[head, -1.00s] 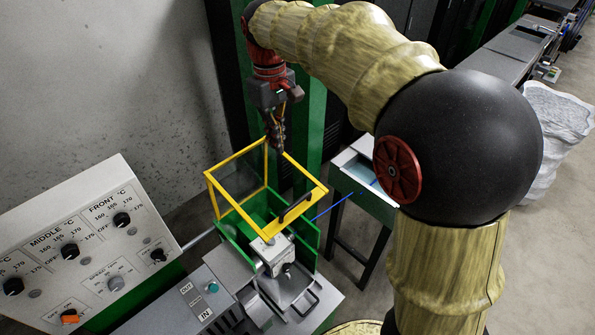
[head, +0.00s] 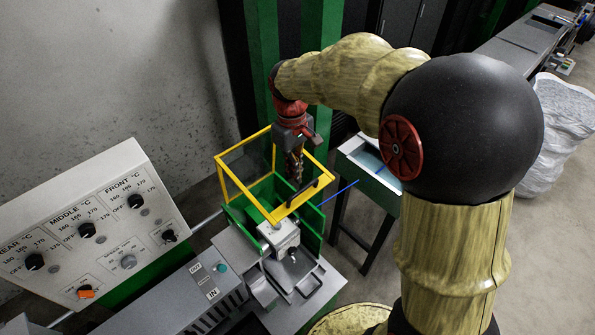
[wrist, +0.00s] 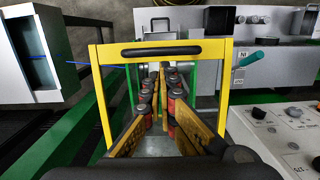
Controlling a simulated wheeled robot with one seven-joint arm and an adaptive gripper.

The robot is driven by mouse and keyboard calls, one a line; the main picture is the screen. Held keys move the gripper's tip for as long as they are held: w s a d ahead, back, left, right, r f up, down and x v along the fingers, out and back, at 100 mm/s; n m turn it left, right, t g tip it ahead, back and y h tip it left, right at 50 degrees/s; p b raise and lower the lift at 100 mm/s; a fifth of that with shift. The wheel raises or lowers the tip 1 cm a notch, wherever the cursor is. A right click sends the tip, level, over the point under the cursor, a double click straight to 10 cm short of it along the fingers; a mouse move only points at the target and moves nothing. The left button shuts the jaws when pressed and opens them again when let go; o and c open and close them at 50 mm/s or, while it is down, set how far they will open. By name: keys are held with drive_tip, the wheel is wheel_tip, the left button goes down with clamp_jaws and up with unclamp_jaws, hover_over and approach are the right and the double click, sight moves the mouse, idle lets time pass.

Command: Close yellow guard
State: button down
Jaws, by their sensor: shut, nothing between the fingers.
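The yellow guard (head: 284,210) is a box-like yellow frame with clear panels and a black handle (head: 312,189) on its front bar. It stands raised above the green housing (head: 312,232) of the grey machine. In the wrist view the guard's yellow bar (wrist: 110,54) and its black handle (wrist: 190,49) lie ahead of my fingers. My gripper (head: 295,182) points down, over the guard's frame and close behind the handle in the head view. The wrist view shows my gripper (wrist: 161,82) with its fingers close together and empty. I cannot tell whether it touches the guard.
A control panel with knobs (head: 90,225) stands at the left, near the wall. A thin blue cable (head: 340,193) runs from the guard area to a trough (head: 372,165) on the right. A white sack (head: 560,135) stands at the far right.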

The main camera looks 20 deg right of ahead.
drive_tip(key=shift+s+f, duration=0.2)
drive_tip(key=shift+w+d+f, duration=0.1)
drive_tip(key=shift+f, duration=0.05)
drive_tip(key=s+d+f+t+b, duration=0.1)
drive_tip(key=s+d+f+b, duration=0.1)
drive_tip(key=s+f+b, duration=0.5)
drive_tip(key=s+d+f+t+y+b, duration=0.1)
drive_tip(key=s+d+f+b, duration=0.15)
drive_tip(key=f+b, duration=0.8)
drive_tip(key=s+d+f+t+b, duration=0.1)
drive_tip(key=s+f+b, duration=0.5)
drive_tip(key=f, duration=0.5)
drive_tip(key=w+b+x, duration=0.2)
drive_tip(key=b+x, duration=1.7)
drive_tip(key=x, duration=1.1)
drive_tip(key=shift+r, duration=0.2)
